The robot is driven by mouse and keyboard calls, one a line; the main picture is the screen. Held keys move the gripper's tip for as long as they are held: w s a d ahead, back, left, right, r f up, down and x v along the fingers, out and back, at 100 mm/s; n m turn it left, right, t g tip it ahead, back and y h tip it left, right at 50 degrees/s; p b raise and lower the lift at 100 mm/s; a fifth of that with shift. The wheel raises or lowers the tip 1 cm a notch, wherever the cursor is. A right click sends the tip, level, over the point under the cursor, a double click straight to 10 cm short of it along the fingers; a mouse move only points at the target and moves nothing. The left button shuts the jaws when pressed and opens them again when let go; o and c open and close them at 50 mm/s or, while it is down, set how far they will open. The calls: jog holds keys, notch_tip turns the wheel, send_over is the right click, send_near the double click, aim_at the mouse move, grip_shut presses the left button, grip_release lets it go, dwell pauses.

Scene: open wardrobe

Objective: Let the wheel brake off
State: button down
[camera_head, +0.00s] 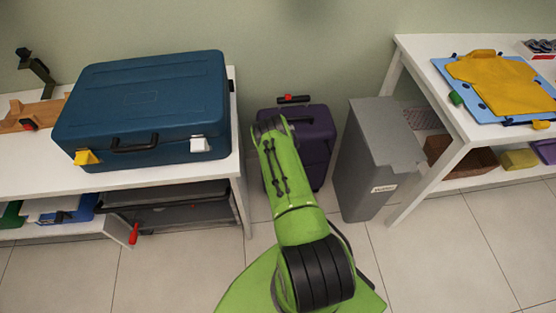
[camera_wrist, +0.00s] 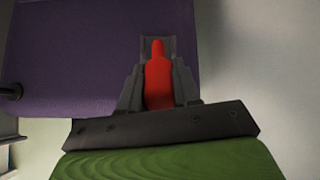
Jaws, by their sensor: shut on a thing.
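A purple suitcase (camera_head: 312,140) stands upright on the floor between the two tables. Its purple side also fills much of the wrist view (camera_wrist: 80,60). In the wrist view, my gripper (camera_wrist: 158,75) is shut on a red lever (camera_wrist: 158,82), with a dark finger on each side of it. The red lever lies in front of the purple side, close to its right edge. I take it for the wheel brake; where it joins the suitcase is hidden. In the head view my green arm covers the left part of the suitcase, and my gripper is hidden.
A blue case (camera_head: 150,105) lies on the left white table (camera_head: 215,165). A grey bin (camera_head: 372,165) stands right of the suitcase. The right white table (camera_head: 425,95) carries a folded yellow shirt (camera_head: 505,85) on a blue board. The tiled floor in front is clear.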

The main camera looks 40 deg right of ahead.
jog(key=shift+w+d+r+g+y, duration=0.25)
jog(key=shift+w+g+y, duration=0.15)
jog(key=shift+g, duration=0.1)
dwell(0.3)
jog(key=c, duration=0.8)
grip_release()
jog(key=p+v, duration=0.5)
jog(key=v, duration=1)
jog(key=shift+r, duration=0.4)
